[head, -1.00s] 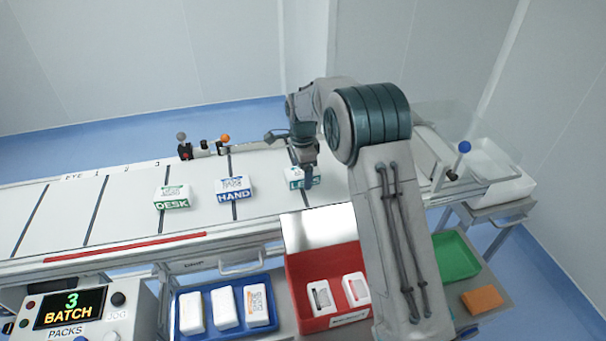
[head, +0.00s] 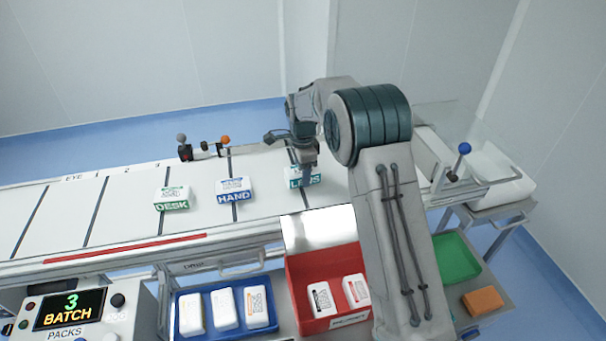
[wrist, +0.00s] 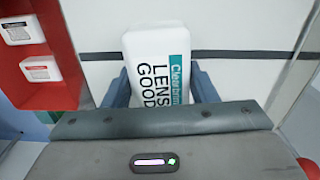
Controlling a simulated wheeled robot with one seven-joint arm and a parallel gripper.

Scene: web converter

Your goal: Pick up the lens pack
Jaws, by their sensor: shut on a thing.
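The lens pack (head: 298,178) is a white pack with a teal label reading LENS. It is at the right end of the row of packs on the white belt. My gripper (head: 306,180) is down at it and partly covers it in the head view. In the wrist view the lens pack (wrist: 157,68) sits between the two blue-grey fingers, which are shut on its sides. I cannot tell whether its underside is touching the belt. My gripper also shows in the wrist view (wrist: 160,92).
The hand pack (head: 234,190) and desk pack (head: 172,198) lie to the left on the belt (head: 120,215). In front are a blue tray (head: 228,330) with white packs, a red bin (head: 330,262) with two packs and a green tray (head: 457,258). An orange block (head: 483,301) lies at the right.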

